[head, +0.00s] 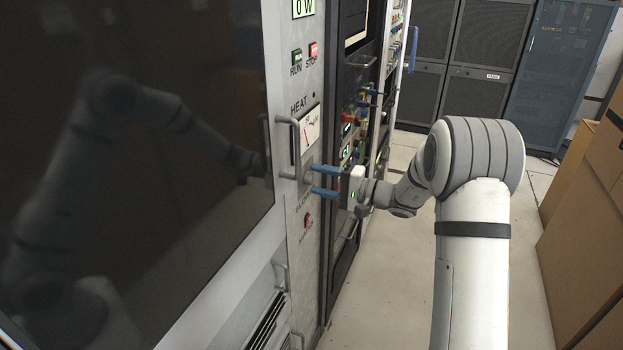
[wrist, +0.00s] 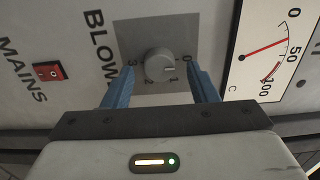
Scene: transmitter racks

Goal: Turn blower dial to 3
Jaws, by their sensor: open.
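The blower dial (wrist: 160,66) is a round grey knob on a grey plate (wrist: 186,36), with the numbers 3, 2 and 1 showing around it and "BLOW" lettered beside it. Its pointer is hard to read. My gripper (wrist: 160,80) is open, with one blue finger on each side of the dial in the wrist view. I cannot tell whether the fingers touch the knob. In the head view my gripper (head: 325,181) reaches left to the white panel (head: 305,240), and the dial itself is hidden there.
A red MAINS switch (wrist: 47,71) is left of the dial in the wrist view, and a gauge (wrist: 268,50) is right. A metal handle (head: 288,145) sticks out near my gripper. Cardboard boxes (head: 575,240) stand right; the floor (head: 400,290) between is clear.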

